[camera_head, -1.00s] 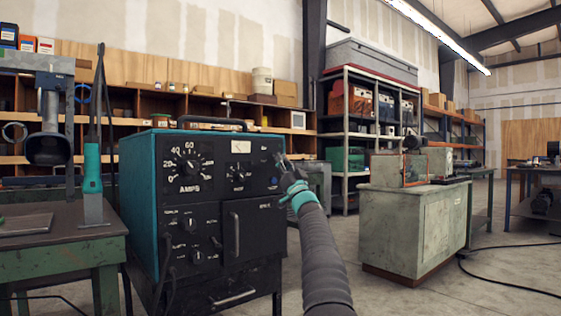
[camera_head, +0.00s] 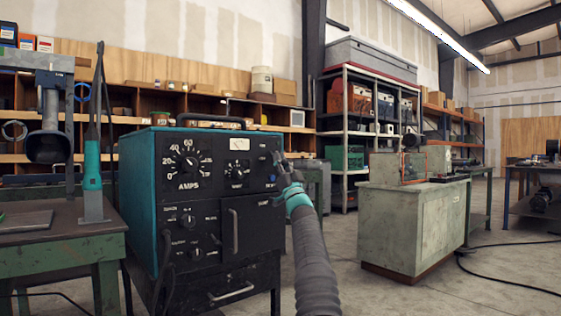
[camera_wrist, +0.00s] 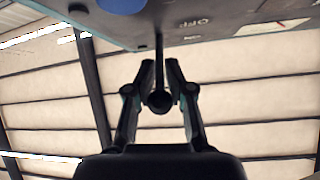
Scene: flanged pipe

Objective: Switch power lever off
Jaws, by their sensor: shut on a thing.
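The power unit (camera_head: 200,215) is a teal box with a black front panel, AMPS dial and other knobs. Its power lever (camera_wrist: 159,101) shows in the wrist view as a dark rod with a round ball end, coming out of the panel beside the word OFF. My gripper (camera_wrist: 160,68) has its two fingers closed on either side of the lever, with the ball between them. In the head view, my gripper (camera_head: 281,165) is at the upper right edge of the front panel and hides the lever there.
A green workbench (camera_head: 65,240) with a teal-handled tool stands at the left. A grey-green cabinet (camera_head: 405,230) stands to the right, with open floor between it and the power unit. A black cable (camera_head: 510,283) lies on the floor at the right.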

